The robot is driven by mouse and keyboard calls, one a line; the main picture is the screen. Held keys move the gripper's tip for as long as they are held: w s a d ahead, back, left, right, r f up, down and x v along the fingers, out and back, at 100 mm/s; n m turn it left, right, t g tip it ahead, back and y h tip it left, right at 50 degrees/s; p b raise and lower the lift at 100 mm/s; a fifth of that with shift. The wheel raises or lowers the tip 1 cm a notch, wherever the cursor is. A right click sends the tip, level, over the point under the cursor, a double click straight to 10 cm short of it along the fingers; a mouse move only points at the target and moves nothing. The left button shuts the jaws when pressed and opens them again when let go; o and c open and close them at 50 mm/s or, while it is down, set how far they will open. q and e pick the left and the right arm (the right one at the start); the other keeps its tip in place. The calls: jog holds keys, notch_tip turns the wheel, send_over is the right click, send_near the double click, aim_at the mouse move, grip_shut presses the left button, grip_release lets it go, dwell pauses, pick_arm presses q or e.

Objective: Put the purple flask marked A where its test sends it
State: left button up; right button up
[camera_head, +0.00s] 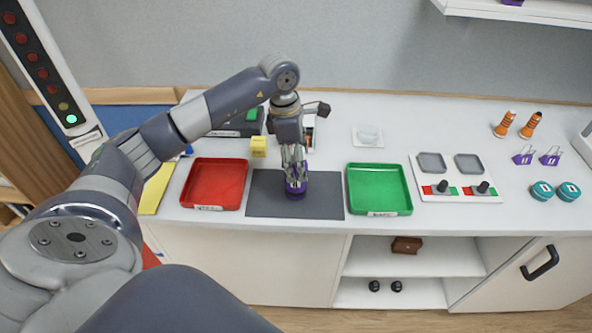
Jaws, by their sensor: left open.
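A purple object (296,194), probably the flask, stands on the dark grey mat (325,200) between the red tray and the green tray. My left gripper (294,178) points down with its fingers open around the object's upper part, hiding much of it. No letter on it can be read. The red tray (218,184) and the green tray (379,190) are both empty, with small labels on their front edges too small to read. My right gripper is out of view.
A white panel (455,193) has two grey pads and two black knobs. Pairs of orange (504,124), purple-and-white (523,155) and teal (542,190) items stand at right. A yellow block (259,146) and a small dish (368,136) sit behind. An indicator strip (48,65) shows green.

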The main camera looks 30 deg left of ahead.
pick_arm(q)
jog(key=shift+w+d+f, duration=0.1)
jog(key=shift+d+f, duration=0.05)
jog(key=shift+f, duration=1.15)
jog(key=c, duration=1.3)
jog(key=shift+c, duration=0.7)
jog(key=shift+r, duration=0.15)
